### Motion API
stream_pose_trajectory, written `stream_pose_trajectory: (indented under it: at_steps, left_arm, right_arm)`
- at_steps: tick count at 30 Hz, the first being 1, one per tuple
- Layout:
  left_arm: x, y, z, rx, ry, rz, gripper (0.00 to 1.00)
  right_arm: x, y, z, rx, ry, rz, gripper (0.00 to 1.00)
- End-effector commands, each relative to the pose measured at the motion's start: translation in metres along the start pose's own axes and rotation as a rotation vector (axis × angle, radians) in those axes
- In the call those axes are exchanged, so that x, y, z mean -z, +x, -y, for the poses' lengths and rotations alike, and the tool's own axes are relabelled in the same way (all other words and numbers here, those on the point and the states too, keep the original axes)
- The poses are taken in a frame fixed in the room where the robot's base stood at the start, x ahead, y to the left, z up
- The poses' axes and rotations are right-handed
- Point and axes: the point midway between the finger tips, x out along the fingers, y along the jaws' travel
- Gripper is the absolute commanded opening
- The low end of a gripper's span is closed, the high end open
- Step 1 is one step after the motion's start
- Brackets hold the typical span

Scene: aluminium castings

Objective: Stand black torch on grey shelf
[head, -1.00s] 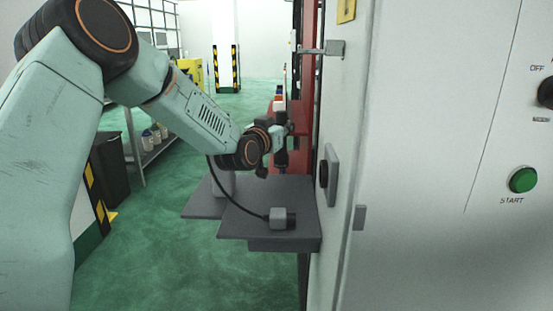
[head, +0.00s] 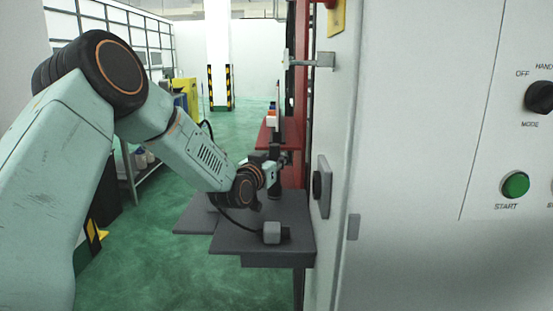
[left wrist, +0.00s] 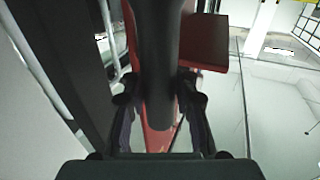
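The black torch (left wrist: 160,70) is a dark upright cylinder between the two fingers of my left gripper (left wrist: 160,88) in the left wrist view. The fingers press on it from both sides. In the head view my left gripper (head: 278,160) holds the torch (head: 275,187) upright over the back part of the grey shelf (head: 293,213). The torch's lower end is at or just above the shelf top; I cannot tell whether it touches. My right gripper is not in view.
A small grey box (head: 272,232) with a black cable sits near the shelf's front. The white cabinet (head: 420,150) with a green start button (head: 515,184) stands right of the shelf. A red shelf (head: 266,138) lies behind. The shelf's left part is mostly clear.

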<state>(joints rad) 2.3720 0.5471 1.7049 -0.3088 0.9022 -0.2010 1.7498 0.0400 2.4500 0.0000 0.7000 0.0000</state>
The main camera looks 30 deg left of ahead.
Motion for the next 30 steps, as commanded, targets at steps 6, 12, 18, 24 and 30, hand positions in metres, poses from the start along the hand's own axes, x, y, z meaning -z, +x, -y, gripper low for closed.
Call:
stream_pose_trajectory:
  at_steps: [6,12,18,24,30]
  left_arm:
    - [0.0,0.0,0.0,0.0,0.0,0.0,0.43]
    - [0.0,0.0,0.0,0.0,0.0,0.0,0.48]
    - [0.003,0.0,0.0,0.0,0.0,-0.001,0.48]
    - [0.006,-0.018,0.001,0.001,-0.005,0.001,0.48]
    - [0.007,-0.052,0.0,0.001,-0.008,0.001,0.48]
  right_arm:
    - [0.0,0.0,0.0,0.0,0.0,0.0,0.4]
    - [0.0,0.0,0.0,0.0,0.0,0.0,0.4]
    - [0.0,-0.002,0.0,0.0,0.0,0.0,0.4]
    - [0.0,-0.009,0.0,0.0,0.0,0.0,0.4]
    - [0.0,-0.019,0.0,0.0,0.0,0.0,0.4]
